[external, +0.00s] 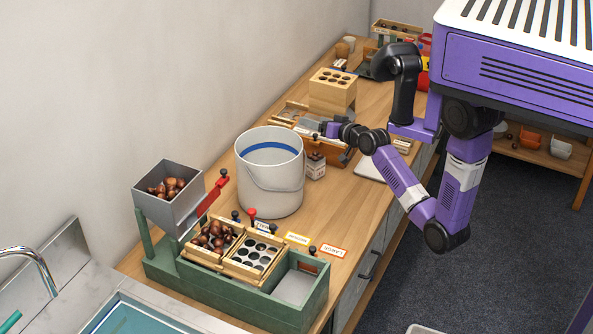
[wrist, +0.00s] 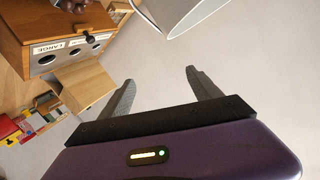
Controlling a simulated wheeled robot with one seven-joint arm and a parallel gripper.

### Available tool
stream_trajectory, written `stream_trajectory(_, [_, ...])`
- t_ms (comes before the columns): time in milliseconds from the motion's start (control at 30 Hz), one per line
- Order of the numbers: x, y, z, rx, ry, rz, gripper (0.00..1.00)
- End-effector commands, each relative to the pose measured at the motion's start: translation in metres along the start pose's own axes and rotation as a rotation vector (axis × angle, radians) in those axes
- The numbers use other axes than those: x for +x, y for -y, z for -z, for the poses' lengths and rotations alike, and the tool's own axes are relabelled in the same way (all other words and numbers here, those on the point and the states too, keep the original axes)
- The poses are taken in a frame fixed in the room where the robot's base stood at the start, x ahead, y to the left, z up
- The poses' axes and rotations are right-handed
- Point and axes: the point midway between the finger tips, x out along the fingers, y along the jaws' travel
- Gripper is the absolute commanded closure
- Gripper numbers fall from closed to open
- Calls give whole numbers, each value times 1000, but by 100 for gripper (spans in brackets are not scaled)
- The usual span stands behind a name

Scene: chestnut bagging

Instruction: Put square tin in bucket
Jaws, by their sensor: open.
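The bucket (external: 262,190) is a large pale grey pail with a blue band inside, standing upright on the wooden bench in the external view. Part of it also shows at the top of the wrist view (wrist: 190,14). A small box-shaped container (external: 316,166) with a printed side and dark top stands just right of the bucket, apparently the square tin; I cannot make it out in the wrist view. My gripper (external: 319,128) is beyond the bucket and tin, above the bench. In the wrist view its grey fingers (wrist: 160,78) are apart, with nothing between them.
A wooden box with a LARGE label (wrist: 30,30) and a pale wooden block (wrist: 86,82) show in the wrist view. A green sorting station (external: 245,295) with chestnuts stands in front of the bucket. A wall runs along the bench's left side.

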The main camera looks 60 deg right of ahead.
Motion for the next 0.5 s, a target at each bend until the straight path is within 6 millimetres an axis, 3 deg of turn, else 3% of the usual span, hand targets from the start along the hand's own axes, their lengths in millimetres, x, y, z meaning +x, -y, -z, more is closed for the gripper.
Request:
stream_trajectory(33, [17,-6,19,2,10,-12,27])
stream_trajectory(133, [50,-20,17,-24,111,-40,27])
stream_trajectory(200, [71,-33,-4,-69,231,-65,27])
stream_trajectory(300, [85,-50,-40,-144,411,-99,27])
stream_trajectory(500, [85,-83,-100,-278,743,-158,27])
